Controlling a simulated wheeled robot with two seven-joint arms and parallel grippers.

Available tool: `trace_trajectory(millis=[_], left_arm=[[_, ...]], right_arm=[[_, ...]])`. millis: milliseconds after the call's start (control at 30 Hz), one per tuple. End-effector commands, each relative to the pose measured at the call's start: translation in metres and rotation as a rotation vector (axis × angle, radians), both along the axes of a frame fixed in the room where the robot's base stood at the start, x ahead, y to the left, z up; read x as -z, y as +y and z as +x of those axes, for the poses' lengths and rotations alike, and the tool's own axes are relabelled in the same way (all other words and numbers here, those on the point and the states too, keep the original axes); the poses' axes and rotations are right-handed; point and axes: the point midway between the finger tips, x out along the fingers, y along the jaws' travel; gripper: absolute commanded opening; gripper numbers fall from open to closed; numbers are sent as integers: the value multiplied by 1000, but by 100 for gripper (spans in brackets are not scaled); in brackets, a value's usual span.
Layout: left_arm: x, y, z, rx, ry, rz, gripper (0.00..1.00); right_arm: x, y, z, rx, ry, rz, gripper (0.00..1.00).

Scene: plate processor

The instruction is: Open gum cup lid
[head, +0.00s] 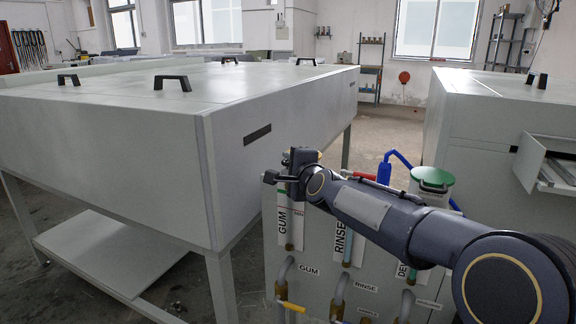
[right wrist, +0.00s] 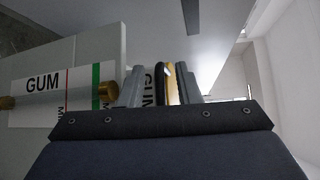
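The gum cup is mostly hidden behind my right gripper in the head view; the GUM label (head: 284,222) shows below it on the grey cabinet. My left gripper is out of view.
A large grey machine (head: 120,140) stands close on the left. RINSE pipes and labels (head: 340,243) sit on the cabinet front.

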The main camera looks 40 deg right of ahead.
Motion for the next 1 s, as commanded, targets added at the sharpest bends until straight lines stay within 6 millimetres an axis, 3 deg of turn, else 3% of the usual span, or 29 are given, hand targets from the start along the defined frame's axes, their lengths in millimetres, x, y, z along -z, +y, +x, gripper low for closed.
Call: trace_trajectory(millis=[333, 567, 1000], left_arm=[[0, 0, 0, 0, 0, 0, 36], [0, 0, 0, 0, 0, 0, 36], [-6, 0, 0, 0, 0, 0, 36]], right_arm=[[1, -2, 4, 0, 0, 0, 29], [2, -1, 4, -1, 2, 1, 0], [-1, -4, 5, -4, 16, 20, 0]])
